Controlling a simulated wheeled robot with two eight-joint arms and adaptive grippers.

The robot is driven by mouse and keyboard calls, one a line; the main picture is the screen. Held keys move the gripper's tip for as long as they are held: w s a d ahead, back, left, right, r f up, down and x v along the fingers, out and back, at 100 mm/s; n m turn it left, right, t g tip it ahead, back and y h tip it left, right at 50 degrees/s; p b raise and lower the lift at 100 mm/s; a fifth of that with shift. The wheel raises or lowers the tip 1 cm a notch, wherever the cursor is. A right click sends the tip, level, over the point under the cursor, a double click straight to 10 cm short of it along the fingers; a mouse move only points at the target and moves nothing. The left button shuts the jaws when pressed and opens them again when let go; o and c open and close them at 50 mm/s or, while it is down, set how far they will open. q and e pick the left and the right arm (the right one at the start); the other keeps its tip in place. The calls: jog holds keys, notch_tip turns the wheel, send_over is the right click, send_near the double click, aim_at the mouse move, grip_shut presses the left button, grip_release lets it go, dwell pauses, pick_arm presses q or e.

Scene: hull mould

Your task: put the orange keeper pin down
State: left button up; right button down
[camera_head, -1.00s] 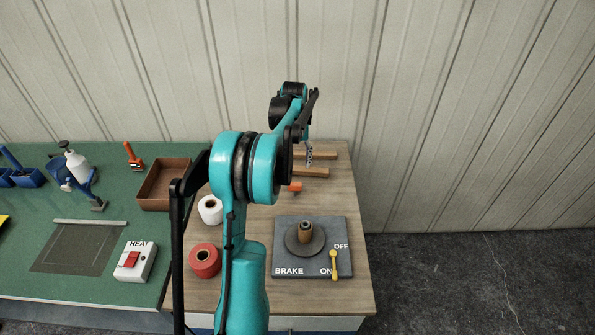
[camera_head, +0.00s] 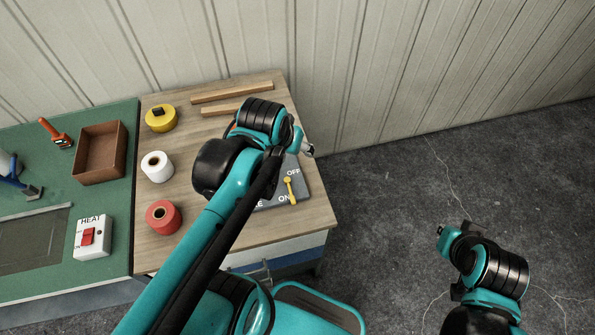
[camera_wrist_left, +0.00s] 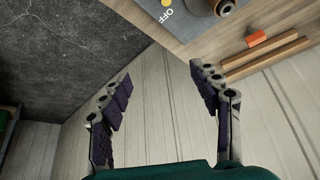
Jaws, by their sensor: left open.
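A small orange piece (camera_wrist_left: 257,39), which looks like the orange keeper pin, lies on the wooden bench top in the left wrist view. It is beside the wooden strips and apart from my fingers. In the head view my left arm hides most or all of it. My left gripper (camera_wrist_left: 160,84) is open and empty, its two dark-padded fingers spread. In the head view my left gripper (camera_head: 307,149) is over the right side of the bench, by the brake plate. My right arm's end (camera_head: 441,231) is over the floor at right; its fingers cannot be made out.
The brake plate (camera_head: 302,175) with its yellow lever (camera_head: 290,190) is partly behind my left arm. Yellow (camera_head: 160,118), white (camera_head: 157,167) and red (camera_head: 163,217) rolls stand on the bench's left. Wooden strips (camera_head: 233,91) lie at the back. A brown tray (camera_head: 100,153) is on the green mat.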

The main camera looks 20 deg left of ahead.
pick_arm(q)
jog(key=s+d+f+m+t, duration=0.1)
jog(key=s+d+f, duration=0.2)
jog(key=s, duration=0.1)
jog(key=shift+s+d+h, duration=0.2)
jog(key=shift+d+h, duration=0.1)
jog(key=shift+d, duration=0.05)
jog(key=shift+f, duration=0.1)
